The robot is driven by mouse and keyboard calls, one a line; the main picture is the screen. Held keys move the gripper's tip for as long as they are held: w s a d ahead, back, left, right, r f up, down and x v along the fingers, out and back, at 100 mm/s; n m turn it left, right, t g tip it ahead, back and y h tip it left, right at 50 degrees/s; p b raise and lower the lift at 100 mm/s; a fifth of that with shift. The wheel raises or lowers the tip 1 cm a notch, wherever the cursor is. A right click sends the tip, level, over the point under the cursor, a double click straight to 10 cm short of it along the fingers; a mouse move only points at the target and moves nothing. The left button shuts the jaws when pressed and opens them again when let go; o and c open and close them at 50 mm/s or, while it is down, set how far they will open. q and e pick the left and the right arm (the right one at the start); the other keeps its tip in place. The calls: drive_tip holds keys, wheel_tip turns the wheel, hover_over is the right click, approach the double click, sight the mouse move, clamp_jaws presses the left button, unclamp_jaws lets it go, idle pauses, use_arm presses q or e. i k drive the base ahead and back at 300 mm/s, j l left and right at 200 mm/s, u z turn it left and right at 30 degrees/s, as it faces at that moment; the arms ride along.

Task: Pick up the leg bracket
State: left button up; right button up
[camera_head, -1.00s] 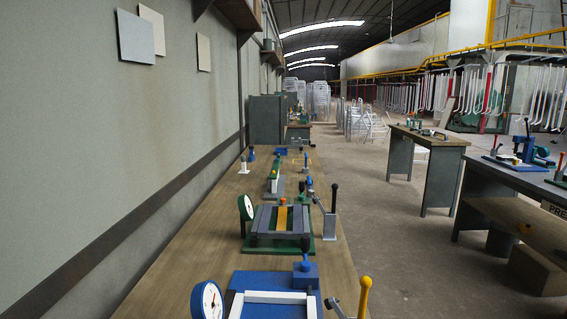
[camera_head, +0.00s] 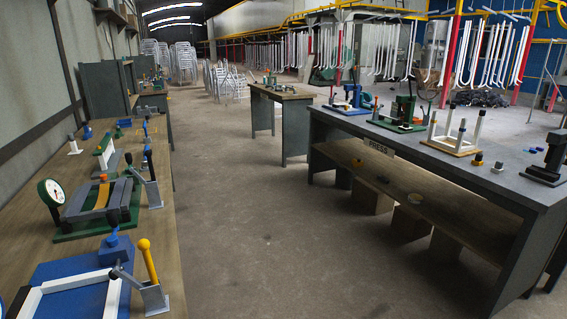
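I cannot tell for sure which part is the leg bracket. A white angled frame piece (camera_head: 72,296) lies on a blue fixture (camera_head: 50,272) at the near end of the left workbench. A white upright frame (camera_head: 476,124) stands on a wooden base (camera_head: 455,146) on the right bench. Small grey and dark blocks (camera_head: 497,167) lie near it. Neither of my grippers shows in this view.
The left workbench (camera_head: 150,225) holds a green fixture (camera_head: 103,205), a dial gauge (camera_head: 52,192) and lever clamps (camera_head: 150,265). The right grey bench (camera_head: 400,160) has a PRESS label and a lower wooden shelf (camera_head: 440,212). A smaller table (camera_head: 280,92) stands behind. The floor between is clear.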

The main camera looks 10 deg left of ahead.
sight(119, 133)
drive_tip(key=i+l+u, duration=0.15)
drive_tip(key=i+l, duration=0.4)
drive_tip(key=i+l+u, duration=0.1)
drive_tip(key=i+l, duration=0.45)
drive_tip(key=l, duration=0.25)
drive_tip(key=i+j+u, duration=0.15)
drive_tip(key=i+u, duration=0.25)
drive_tip(key=i, duration=0.35)
drive_tip(key=i+l+u, duration=0.15)
drive_tip(key=i+u, duration=0.25)
drive_tip(key=i, duration=2.15)
drive_tip(key=i+u, duration=0.45)
drive_tip(key=i+l+u, duration=0.15)
drive_tip(key=i+u, duration=0.3)
drive_tip(key=i+l+u, duration=0.3)
drive_tip(key=u, duration=0.15)
drive_tip(key=i, duration=0.05)
